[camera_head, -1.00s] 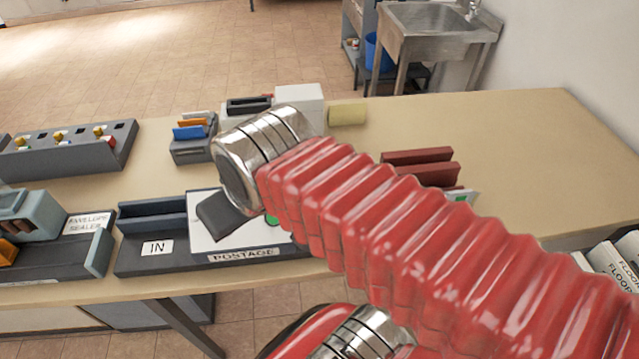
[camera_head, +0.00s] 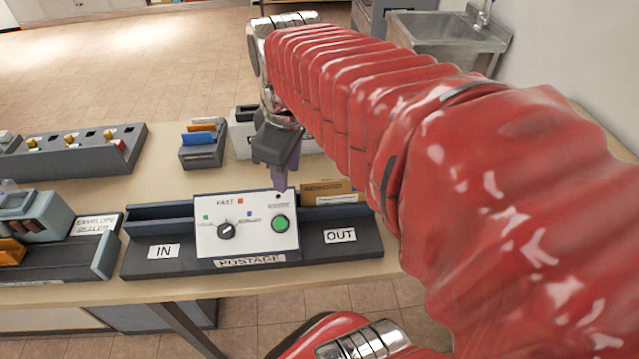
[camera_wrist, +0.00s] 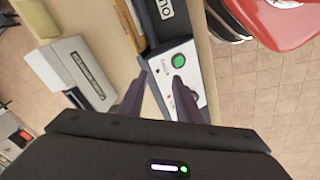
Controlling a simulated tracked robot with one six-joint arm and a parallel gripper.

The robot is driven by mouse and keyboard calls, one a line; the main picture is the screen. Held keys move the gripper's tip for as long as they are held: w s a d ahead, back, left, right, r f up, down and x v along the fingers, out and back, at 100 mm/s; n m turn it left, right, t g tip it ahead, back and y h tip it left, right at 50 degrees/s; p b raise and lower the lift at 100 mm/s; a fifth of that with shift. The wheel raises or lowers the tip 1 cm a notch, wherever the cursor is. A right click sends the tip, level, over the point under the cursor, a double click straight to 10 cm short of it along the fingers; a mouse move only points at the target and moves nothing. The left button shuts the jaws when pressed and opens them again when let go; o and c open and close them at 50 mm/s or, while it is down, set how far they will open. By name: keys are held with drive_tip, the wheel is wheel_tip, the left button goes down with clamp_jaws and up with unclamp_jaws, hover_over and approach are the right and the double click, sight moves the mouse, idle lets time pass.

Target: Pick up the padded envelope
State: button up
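A brown envelope (camera_head: 330,190) with printed lettering stands in the OUT side of the postage machine (camera_head: 345,262), behind the OUT label. I take it for the padded envelope; my arm hides the space to its right. My gripper (camera_head: 279,185) points down just left of the envelope, behind the top of the white control panel (camera_head: 240,230). In the wrist view my gripper (camera_wrist: 160,80) shows two dark fingers apart with nothing between them. The panel's green button (camera_wrist: 179,61) shows beside the fingers there.
The envelope sealer (camera_head: 75,262) stands at left. A grey switch rack (camera_head: 70,160) and a small holder with blue and orange cards (camera_head: 203,155) are at the back. A metal sink (camera_head: 450,35) is beyond the table.

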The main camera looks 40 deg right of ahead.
sight(334, 180)
drive_tip(key=d+n+g, duration=0.2)
drive_tip(key=d+n, duration=0.3)
drive_tip(key=d, duration=0.7)
drive_tip(key=shift+w+d+r+n+g+y, duration=0.2)
drive_tip(key=shift+d+n+g+y, duration=0.1)
drive_tip(key=shift+y, duration=0.1)
drive_tip(key=shift+f, duration=0.1)
wheel_tip(334, 180, down, 7)
drive_tip(key=shift+a+f, duration=0.1)
drive_tip(key=shift+f, duration=0.65)
drive_tip(key=shift+f, duration=2.6)
